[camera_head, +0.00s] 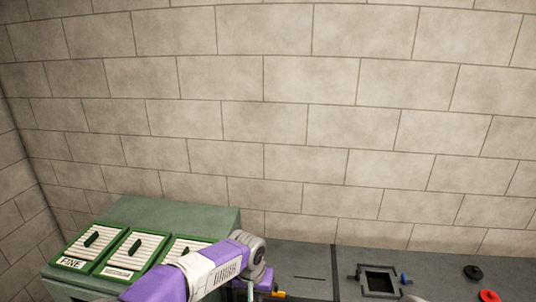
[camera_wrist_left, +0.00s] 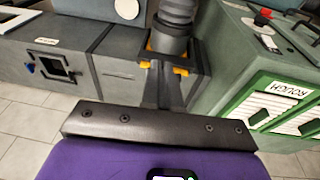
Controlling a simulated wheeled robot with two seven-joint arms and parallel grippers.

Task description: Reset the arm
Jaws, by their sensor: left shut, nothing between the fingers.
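My left arm, purple and white, comes in from the bottom left in the head view. Its wrist ends at a grey joint, and the gripper (camera_head: 262,288) points down at the bottom edge, mostly cut off. In the left wrist view the dark fingers of my left gripper (camera_wrist_left: 166,88) are together, with nothing between them. They are in front of a grey ribbed cylinder (camera_wrist_left: 173,30) with yellow-orange tabs (camera_wrist_left: 180,71) by its base; whether they touch it, I cannot tell. My right gripper does not show.
A green cabinet (camera_head: 205,215) with slatted green-framed panels, one labelled FINE, stands left. The grey bench (camera_head: 300,262) has a square opening (camera_head: 380,283), a blue knob (camera_head: 405,279), a black knob (camera_head: 473,272) and a red knob (camera_head: 488,296). A block wall (camera_head: 300,110) stands behind.

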